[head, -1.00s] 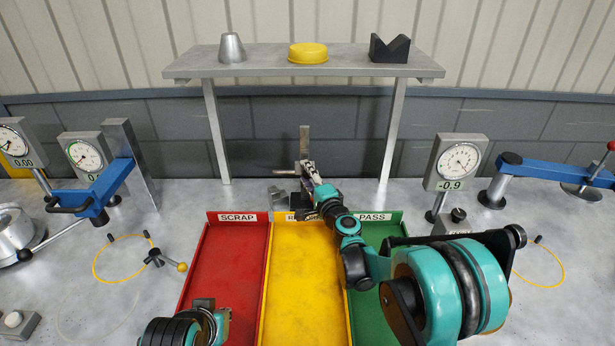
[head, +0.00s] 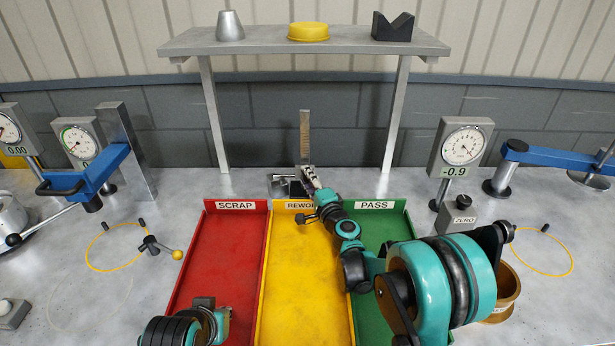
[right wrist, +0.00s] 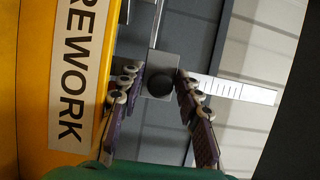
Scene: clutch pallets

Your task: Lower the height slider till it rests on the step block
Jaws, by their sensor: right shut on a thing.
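The height gauge stands behind the bins, with its upright scale (head: 304,132) rising above my right gripper (head: 306,180). In the right wrist view, the height slider (right wrist: 160,82) is a grey block with a black knob, between the fingers of my right gripper (right wrist: 158,95). The gripper is shut on it. A thin arm (right wrist: 155,22) extends from the slider. The grey step block (head: 284,187) sits low, left of the scale. Slider and block overlap in the head view, so I cannot tell whether they touch.
Red SCRAP (head: 216,260), yellow REWORK (head: 295,275) and green PASS (head: 399,225) bins lie in front of the gauge. A shelf (head: 270,44) stands over it on legs. Dial gauges stand left (head: 80,142) and right (head: 461,147). A brown cup (head: 508,290) is beside my right arm.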

